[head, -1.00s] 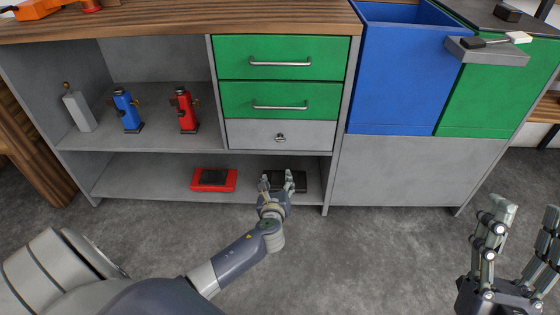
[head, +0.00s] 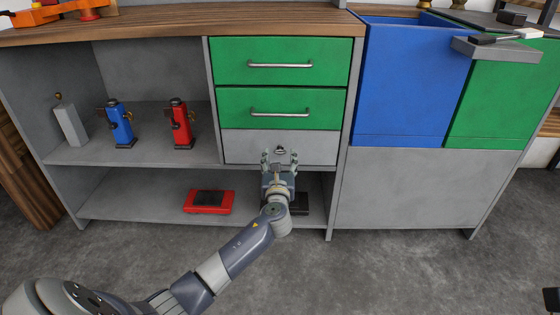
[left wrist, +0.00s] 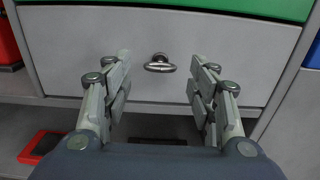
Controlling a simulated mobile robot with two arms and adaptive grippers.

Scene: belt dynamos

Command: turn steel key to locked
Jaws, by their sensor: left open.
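The steel key (left wrist: 160,63) sits in the middle of the grey drawer front (left wrist: 80,40) in the left wrist view, with its oval bow lying roughly level. In the head view the grey drawer (head: 240,145) is below two green drawers, and the key is mostly hidden behind my gripper. My left gripper (head: 279,153) is open in front of the key. In the left wrist view its fingers (left wrist: 160,80) stand apart on either side of the key, short of it and not touching it. My right gripper is not clearly in view.
Two green drawers (head: 281,64) with bar handles are above. A red device (head: 208,201) and a black device (head: 300,208) lie on the low shelf. Blue (head: 120,125) and red (head: 181,125) dynamos stand on the left shelf. Open floor is in front.

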